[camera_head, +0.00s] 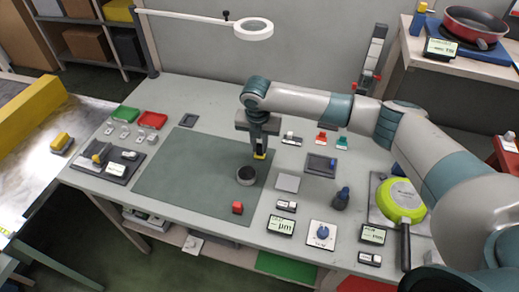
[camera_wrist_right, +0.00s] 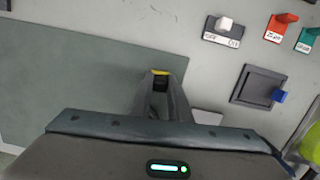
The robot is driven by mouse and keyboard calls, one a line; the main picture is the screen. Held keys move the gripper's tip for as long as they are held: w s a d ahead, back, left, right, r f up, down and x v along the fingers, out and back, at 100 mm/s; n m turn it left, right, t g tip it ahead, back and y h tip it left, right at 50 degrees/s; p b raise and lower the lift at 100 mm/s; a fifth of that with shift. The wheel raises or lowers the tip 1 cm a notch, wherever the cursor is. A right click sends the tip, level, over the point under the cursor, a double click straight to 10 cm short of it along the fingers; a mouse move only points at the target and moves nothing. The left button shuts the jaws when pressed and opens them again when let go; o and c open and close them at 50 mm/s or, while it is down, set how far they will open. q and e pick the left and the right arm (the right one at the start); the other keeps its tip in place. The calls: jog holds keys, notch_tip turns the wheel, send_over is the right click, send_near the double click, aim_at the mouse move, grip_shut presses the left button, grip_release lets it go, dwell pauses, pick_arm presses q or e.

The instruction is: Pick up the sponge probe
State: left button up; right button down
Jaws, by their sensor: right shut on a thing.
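My right gripper (camera_head: 259,152) points down above the right part of the dark green mat (camera_head: 190,170). It is shut on a small black and yellow piece, which I take to be the sponge probe (camera_head: 260,156). In the right wrist view the yellow edge of the sponge probe (camera_wrist_right: 160,72) shows between the fingertips (camera_wrist_right: 160,88), with black below it. The fingers hide most of it. I cannot tell whether it touches the mat. My left gripper is not in view.
A square dark tray (camera_wrist_right: 259,87) and small labelled stands are to the right. A green pan (camera_head: 401,200) lies farther right. The mat's left side is clear.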

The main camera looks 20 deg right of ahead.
aim_at(260, 144)
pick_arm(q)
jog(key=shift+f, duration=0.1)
pick_arm(e)
jog(key=shift+r, duration=0.15)
